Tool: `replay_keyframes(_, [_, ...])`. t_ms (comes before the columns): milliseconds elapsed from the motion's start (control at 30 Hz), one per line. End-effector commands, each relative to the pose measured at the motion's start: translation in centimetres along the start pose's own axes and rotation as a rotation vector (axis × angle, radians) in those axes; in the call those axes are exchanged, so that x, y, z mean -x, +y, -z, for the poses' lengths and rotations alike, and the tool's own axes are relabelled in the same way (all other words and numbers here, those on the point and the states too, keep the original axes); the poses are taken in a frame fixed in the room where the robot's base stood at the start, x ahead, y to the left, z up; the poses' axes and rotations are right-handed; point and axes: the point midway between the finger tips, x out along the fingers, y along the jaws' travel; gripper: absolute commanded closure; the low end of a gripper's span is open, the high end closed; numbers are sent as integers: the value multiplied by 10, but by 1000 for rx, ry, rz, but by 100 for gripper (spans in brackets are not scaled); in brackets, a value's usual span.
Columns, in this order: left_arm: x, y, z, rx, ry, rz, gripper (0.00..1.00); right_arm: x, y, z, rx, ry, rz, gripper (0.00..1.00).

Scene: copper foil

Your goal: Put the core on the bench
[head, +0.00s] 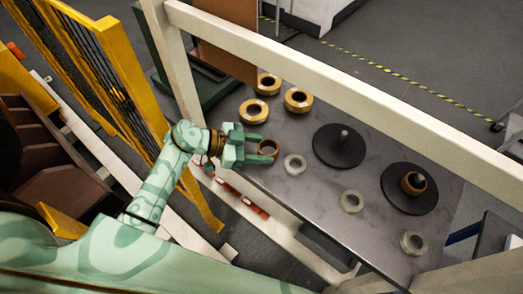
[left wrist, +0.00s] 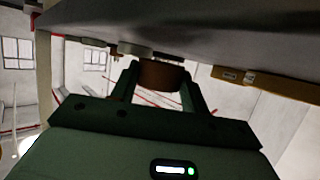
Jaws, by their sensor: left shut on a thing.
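My left gripper (head: 265,149) is shut on a brown ring-shaped core (head: 268,148) at the left edge of the bench (head: 310,205). In the left wrist view the core (left wrist: 161,74) sits between the two fingers (left wrist: 160,85). The grey bench top (left wrist: 220,35) fills the upper part of that view, close to the core. I cannot tell whether the core touches the bench. My right gripper is in neither view.
A bare dark disc (head: 340,146) with a spindle and another disc (head: 404,203) bearing a copper-coloured ring (head: 413,183) stand on the bench. Pale rings (head: 295,164) and gold rolls (head: 298,100) lie around. A cream beam (head: 350,92) crosses above the bench.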

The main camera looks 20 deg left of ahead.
Motion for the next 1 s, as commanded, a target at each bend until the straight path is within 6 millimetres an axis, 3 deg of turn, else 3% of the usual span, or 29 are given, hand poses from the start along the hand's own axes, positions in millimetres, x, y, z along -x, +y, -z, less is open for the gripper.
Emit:
replay_keyframes(67, [-6,0,-14,3,0,-1,76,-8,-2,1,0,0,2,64])
replay_keyframes(400, [-6,0,-15,1,-1,-1,76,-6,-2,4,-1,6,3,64])
replay_keyframes(433, [-6,0,-14,0,0,-1,47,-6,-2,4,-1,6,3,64])
replay_keyframes(500, [-6,0,-14,0,0,-1,33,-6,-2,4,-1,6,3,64])
replay_keyframes(800, [-5,0,-12,-1,1,0,33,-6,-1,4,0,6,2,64])
replay_keyframes(1000, [27,0,-11,-2,-5,1,33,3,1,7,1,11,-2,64])
